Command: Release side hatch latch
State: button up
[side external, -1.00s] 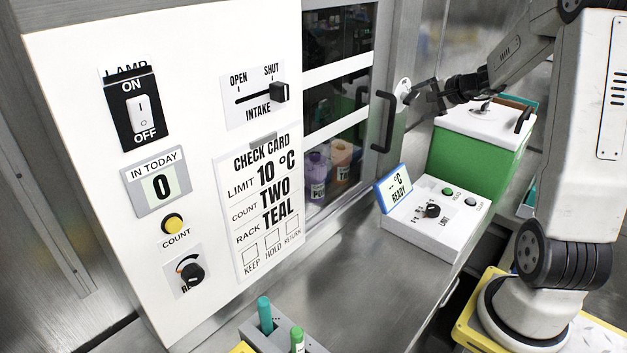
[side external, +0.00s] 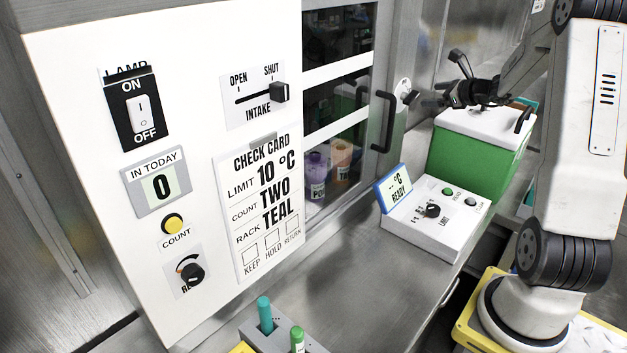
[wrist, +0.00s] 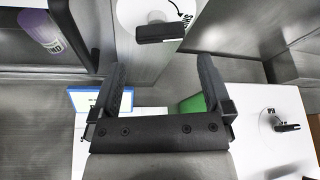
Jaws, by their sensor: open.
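The side hatch latch is a white round plate (side external: 403,86) with a dark lever on the metal frame right of the hatch's black pull handle (side external: 382,122). In the wrist view the lever (wrist: 163,33) is a black bar lying across the picture, with a curved arrow and partly cut-off lettering on the plate (wrist: 130,12) beside it. My gripper (side external: 437,80) is open and empty, just right of the latch. In the wrist view, its two fingers (wrist: 163,72) stand wide apart, with the lever beyond and between them, apparently untouched.
A green box with a white lid (side external: 478,150) stands below my gripper. A white control unit with a blue-edged display (side external: 432,215) sits on the counter before it. A white panel with switches (side external: 70,90) fills the left. Tubes stand in a grey rack (side external: 262,335) at the front.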

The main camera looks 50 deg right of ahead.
aim_at(414, 96)
jog(key=shift+x, duration=3.9)
jog(key=c, duration=0.9)
